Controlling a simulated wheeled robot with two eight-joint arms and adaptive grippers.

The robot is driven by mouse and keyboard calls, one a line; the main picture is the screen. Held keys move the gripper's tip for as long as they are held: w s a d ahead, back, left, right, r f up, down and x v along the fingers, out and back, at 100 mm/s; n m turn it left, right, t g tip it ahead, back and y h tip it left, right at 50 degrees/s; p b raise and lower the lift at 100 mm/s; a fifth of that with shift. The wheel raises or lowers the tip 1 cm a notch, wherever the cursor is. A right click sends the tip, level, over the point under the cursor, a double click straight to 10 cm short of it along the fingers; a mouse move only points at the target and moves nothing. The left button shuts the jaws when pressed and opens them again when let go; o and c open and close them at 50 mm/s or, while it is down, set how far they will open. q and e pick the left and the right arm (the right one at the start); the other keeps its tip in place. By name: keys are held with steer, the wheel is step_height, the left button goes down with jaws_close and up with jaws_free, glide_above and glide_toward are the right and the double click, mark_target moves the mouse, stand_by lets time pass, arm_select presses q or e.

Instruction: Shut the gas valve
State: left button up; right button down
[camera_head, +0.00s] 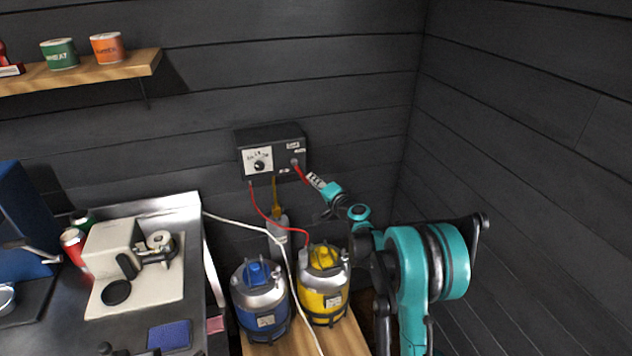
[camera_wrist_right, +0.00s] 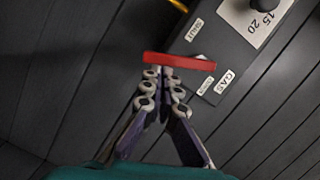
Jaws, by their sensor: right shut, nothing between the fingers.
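The gas valve is a red lever (camera_head: 301,173) on the right part of the dark control box (camera_head: 270,137). It slants down and to the right in the head view. In the right wrist view the red lever (camera_wrist_right: 180,61) lies across just beyond my fingertips, near labels reading GAS and SHUT. My right gripper (camera_head: 316,180) is beside the lever's lower end. In the wrist view the gripper (camera_wrist_right: 164,74) is shut with its fingertips against or very close to the lever; I cannot tell whether they touch. My left gripper is not in view.
A yellow keg (camera_head: 323,290) and a blue keg (camera_head: 262,303) stand below the box, with a red hose and a white cable running nearby. A dial (camera_head: 259,164) is on the box's left. The right wall is bare.

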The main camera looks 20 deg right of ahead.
steer(key=m, duration=0.1)
steer(key=a+f+m+b, duration=0.1)
steer(key=m, duration=0.1)
steer(key=shift+a+f+t+y, duration=0.2)
steer(key=shift+a+t+y, duration=0.1)
steer(key=shift+t, duration=0.1)
arm_select(q)
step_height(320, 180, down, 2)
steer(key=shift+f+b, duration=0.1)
steer(key=shift+b, duration=0.3)
arm_select(e)
steer(key=shift+a+f, duration=0.1)
steer(key=shift+a, duration=0.15)
